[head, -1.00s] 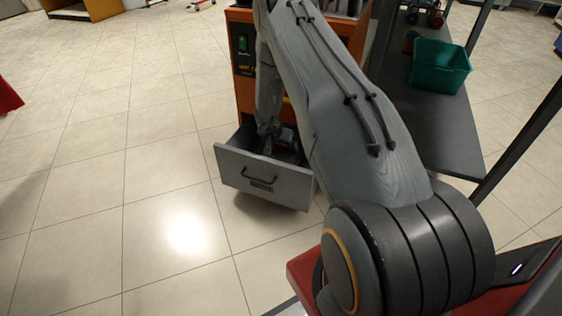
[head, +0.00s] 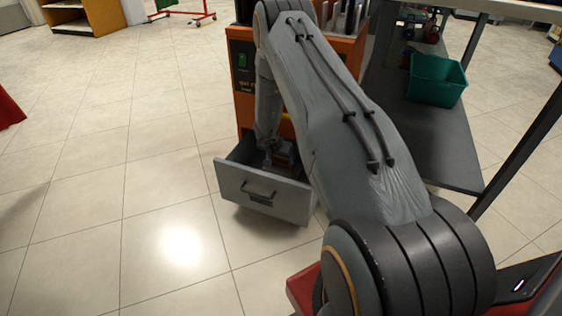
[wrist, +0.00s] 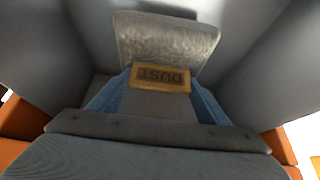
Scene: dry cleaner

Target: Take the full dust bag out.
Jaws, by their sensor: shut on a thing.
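An orange machine (head: 240,100) stands with its grey drawer (head: 235,180) pulled open at floor level. In the head view my gripper (head: 270,150) reaches down into the drawer, and the arm partly hides it. My gripper (wrist: 157,96) is shut on the dust bag at this labelled end. Blue parts show on both sides of the plate. The bag's underside is hidden.
Grey drawer walls (wrist: 262,65) rise close around the bag. A dark low shelf (head: 435,140) with a green bin (head: 437,80) stands right of the machine, beside dark table legs (head: 520,135). The tiled floor (head: 100,200) to the left is clear.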

